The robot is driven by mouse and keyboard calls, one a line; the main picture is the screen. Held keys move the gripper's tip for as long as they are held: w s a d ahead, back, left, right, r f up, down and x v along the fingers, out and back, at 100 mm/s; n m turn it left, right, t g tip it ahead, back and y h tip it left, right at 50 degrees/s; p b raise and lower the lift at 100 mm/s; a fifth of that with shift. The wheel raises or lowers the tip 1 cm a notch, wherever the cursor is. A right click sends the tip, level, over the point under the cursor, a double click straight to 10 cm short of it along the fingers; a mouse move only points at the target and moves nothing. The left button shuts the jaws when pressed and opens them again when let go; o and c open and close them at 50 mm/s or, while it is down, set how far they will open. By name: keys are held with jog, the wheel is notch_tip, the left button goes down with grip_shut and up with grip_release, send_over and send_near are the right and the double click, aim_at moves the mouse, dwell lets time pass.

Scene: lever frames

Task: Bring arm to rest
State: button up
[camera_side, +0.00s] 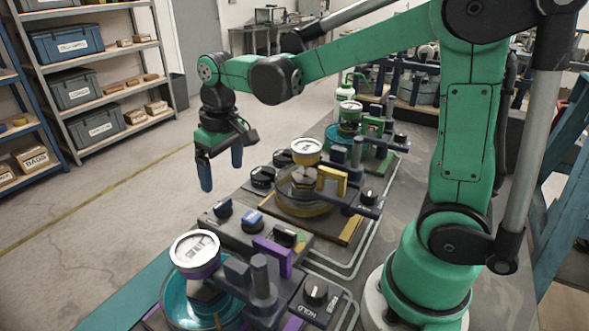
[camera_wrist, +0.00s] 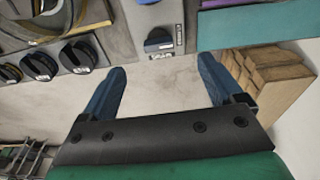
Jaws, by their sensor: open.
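My gripper (camera_side: 221,170) hangs from my green arm in the side view, above and beside the left edge of the workbench. Its two blue fingers point down and are apart, with nothing between them. In the wrist view my gripper (camera_wrist: 160,92) shows both blue fingers spread wide over bare floor. The fingers touch nothing that I can see. A small control box with a blue knob (camera_wrist: 158,40) lies just past the fingertips in the wrist view.
The bench carries a purple lever station with a gauge (camera_side: 195,250), a yellow lever station (camera_side: 332,180) and a green one (camera_side: 373,126). Black knobs (camera_wrist: 82,56) sit near the bench edge. Shelves with bins (camera_side: 68,42) stand at the left. Floor between is clear.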

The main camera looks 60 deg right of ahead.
jog(key=s+a+r+t, duration=0.1)
jog(key=s+t, duration=0.4)
jog(key=s, duration=0.3)
jog(key=shift+s+r+t, duration=0.15)
jog(key=shift+r+t, duration=0.05)
jog(key=shift+t, duration=0.2)
